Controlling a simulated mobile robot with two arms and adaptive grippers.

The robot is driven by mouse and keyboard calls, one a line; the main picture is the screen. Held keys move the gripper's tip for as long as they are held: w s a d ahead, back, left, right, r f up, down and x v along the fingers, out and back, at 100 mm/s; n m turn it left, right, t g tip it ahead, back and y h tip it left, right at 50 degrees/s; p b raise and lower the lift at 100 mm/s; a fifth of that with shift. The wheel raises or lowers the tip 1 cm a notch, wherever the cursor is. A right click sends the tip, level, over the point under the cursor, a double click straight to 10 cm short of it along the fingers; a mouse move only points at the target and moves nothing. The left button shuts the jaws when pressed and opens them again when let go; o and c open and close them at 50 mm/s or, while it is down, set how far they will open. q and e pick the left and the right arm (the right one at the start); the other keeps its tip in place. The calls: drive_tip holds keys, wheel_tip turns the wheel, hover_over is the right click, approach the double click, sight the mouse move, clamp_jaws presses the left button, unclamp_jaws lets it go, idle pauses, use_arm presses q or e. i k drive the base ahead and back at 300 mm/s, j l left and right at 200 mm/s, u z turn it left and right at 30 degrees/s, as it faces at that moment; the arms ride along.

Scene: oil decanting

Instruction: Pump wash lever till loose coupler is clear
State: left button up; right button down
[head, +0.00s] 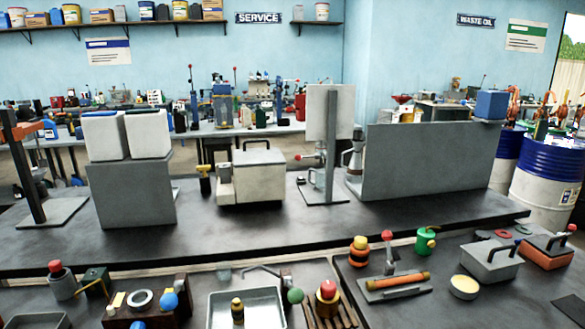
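Neither of my grippers shows in the head view. I cannot tell for sure which part is the wash lever. A red-knobbed lever (388,250) stands upright by an orange cylinder (399,281) on a grey plate at the front right. Another lever with a green ball (294,296) is at the front middle. A metal fitting with a red end (306,158) sits on an upright stand, and a dark-and-silver fitting (355,156) stands beside a grey panel. Which one is the loose coupler, and whether it is clean, I cannot tell.
A white box with a handle (257,178) stands mid-bench. A grey block (132,194) carries two white containers (148,133). A tall grey panel (430,160) blocks the right rear. A metal tray (260,308) holds a small bottle. Bare bench (240,233) lies along the middle.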

sight(295, 295)
drive_tip(key=l+u, duration=0.4)
drive_tip(key=k+l+u, duration=0.15)
drive_tip(key=l+u, duration=0.2)
drive_tip(key=l, duration=0.1)
